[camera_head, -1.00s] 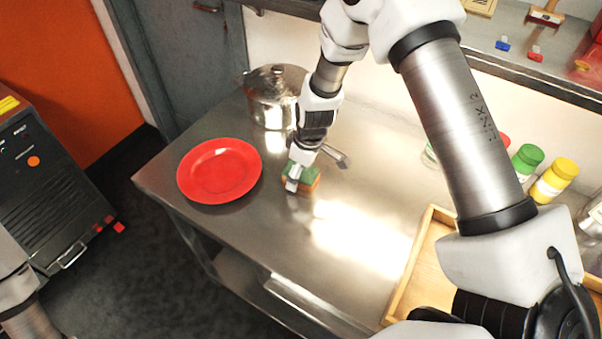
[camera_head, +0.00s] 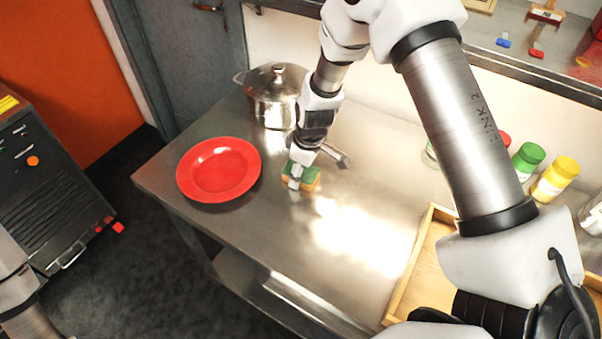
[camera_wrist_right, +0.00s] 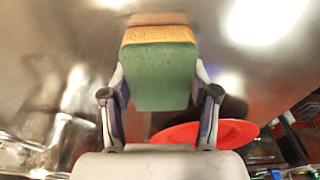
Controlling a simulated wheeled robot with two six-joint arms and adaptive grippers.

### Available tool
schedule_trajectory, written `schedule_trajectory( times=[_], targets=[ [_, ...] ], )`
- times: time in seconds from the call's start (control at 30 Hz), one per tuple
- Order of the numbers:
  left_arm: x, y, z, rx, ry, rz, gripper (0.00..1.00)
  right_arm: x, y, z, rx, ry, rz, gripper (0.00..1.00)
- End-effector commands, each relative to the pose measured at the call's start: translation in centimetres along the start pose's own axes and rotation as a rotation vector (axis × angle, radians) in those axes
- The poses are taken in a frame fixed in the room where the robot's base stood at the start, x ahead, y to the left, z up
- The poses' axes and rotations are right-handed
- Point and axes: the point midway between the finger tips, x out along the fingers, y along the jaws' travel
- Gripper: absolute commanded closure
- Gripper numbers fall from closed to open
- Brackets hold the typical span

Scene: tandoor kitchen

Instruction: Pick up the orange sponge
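The orange sponge (camera_head: 312,181), with a green layer, is at the middle of the steel table (camera_head: 350,265), right of the red plate. My right gripper (camera_head: 296,178) reaches down onto it from above. In the right wrist view the sponge (camera_wrist_right: 160,75) sits between both fingers (camera_wrist_right: 160,90), which press against its sides. Its green face is toward the camera and its orange edge is at the far end. I cannot tell whether it is clear of the tabletop. Only a piece of my left arm shows at the lower left; its gripper is out of view.
The red plate (camera_head: 219,169) lies left of the sponge. A lidded steel pot (camera_head: 273,98) stands behind it. A wooden tray (camera_head: 404,282) lies at the right, with a green-lidded jar (camera_head: 526,161) and a yellow-lidded jar (camera_head: 554,180) beyond. The table front is bare.

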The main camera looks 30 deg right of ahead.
Motion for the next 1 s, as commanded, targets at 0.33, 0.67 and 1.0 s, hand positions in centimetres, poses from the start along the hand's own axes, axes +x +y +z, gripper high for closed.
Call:
schedule_trajectory(
  times=[0.33, 0.67, 1.0],
  targets=[
    [-0.1, 0.0, 0.0, 0.000, 0.000, 0.000, 0.60, 0.0, 0.0, 0.0, 0.000, 0.000, 0.000, 0.52],
    [0.2, 0.0, 0.0, 0.000, 0.000, 0.000, 0.60, -2.2, 0.1, -0.4, 0.000, 0.003, 0.002, 0.52],
    [3.2, 0.0, 0.0, 0.000, 0.000, 0.000, 0.60, -4.5, -4.3, 3.0, 0.000, -0.001, 0.000, 0.52]
  ],
)
